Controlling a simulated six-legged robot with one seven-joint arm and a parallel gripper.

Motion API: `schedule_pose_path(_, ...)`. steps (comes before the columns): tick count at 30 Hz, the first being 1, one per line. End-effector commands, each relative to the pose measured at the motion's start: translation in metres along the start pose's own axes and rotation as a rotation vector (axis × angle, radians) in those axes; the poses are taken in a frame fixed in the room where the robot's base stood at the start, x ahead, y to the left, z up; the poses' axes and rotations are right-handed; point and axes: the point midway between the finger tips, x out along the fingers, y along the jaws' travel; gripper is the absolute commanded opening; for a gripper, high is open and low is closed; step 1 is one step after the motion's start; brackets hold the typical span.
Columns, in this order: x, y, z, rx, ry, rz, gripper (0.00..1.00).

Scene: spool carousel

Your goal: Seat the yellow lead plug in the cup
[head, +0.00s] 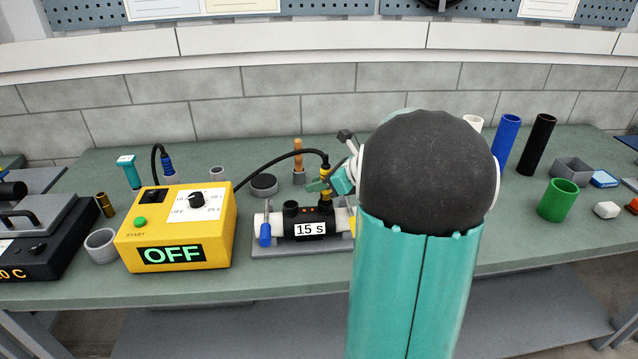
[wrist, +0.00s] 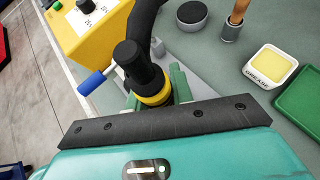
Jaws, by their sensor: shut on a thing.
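The yellow lead plug (head: 326,196) is black with a yellow band and has a black cable arching from its top. It stands roughly upright over the right end of the black fitting (head: 305,229) labelled "15 s". My gripper (head: 326,187) is shut on the plug, its green fingers on either side. In the wrist view the plug's yellow band (wrist: 155,97) shows between the fingers (wrist: 157,99). The cup under the plug is hidden, so I cannot tell how deep the plug sits. Another short black cup (head: 291,209) stands open at the fitting's left end.
The yellow control box (head: 175,229) reads OFF, left of the fitting. A blue plug (head: 168,165) stands behind the box. A grease tin (wrist: 270,66) lies right of my gripper. My arm hides the bench's middle right.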

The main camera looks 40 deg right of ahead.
Motion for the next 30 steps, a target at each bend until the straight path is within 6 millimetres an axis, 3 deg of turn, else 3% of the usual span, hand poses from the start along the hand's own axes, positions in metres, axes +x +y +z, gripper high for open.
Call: schedule_pose_path(30, 0.0048, 0.0003, -0.0075, 0.000, 0.000, 0.001, 0.00)
